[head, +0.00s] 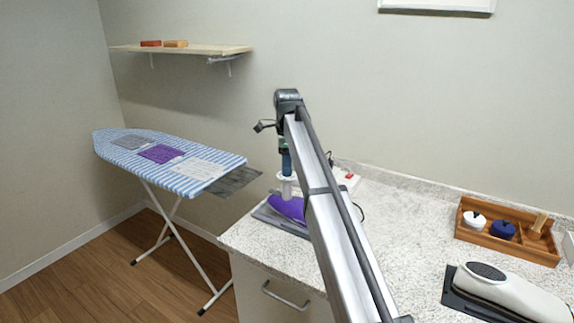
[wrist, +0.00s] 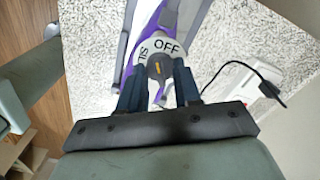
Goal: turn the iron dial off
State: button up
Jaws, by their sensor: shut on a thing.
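A purple and white iron (head: 287,208) sits on a grey rest (head: 270,219) at the left end of the counter. In the wrist view, its dial (wrist: 158,68) is a dark knob with a yellow mark, on a white face. "OFF" shows at upper right of the knob and letters like "SIL" at upper left. The yellow mark points up the picture, roughly between these labels. My gripper (wrist: 160,87) is above the iron with its dark fingers shut on either side of the dial. The lower part of the face is hidden. In the head view my arm partly covers the iron.
A black cord runs to a white power strip with a red switch (head: 350,175) behind the iron. A wooden tray (head: 507,248) and another appliance (head: 507,290) stand at right. The striped ironing board (head: 205,160) is left of the counter. The middle counter is clear.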

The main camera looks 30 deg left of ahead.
jog(key=m, duration=0.5)
jog(key=shift+m, duration=0.4)
dwell(0.4)
jog(key=o, duration=1.1)
jog(key=shift+c, duration=0.2)
jog(key=shift+r, duration=0.1)
notch_tip(320, 180, up, 14)
jog(key=shift+f, duration=0.25)
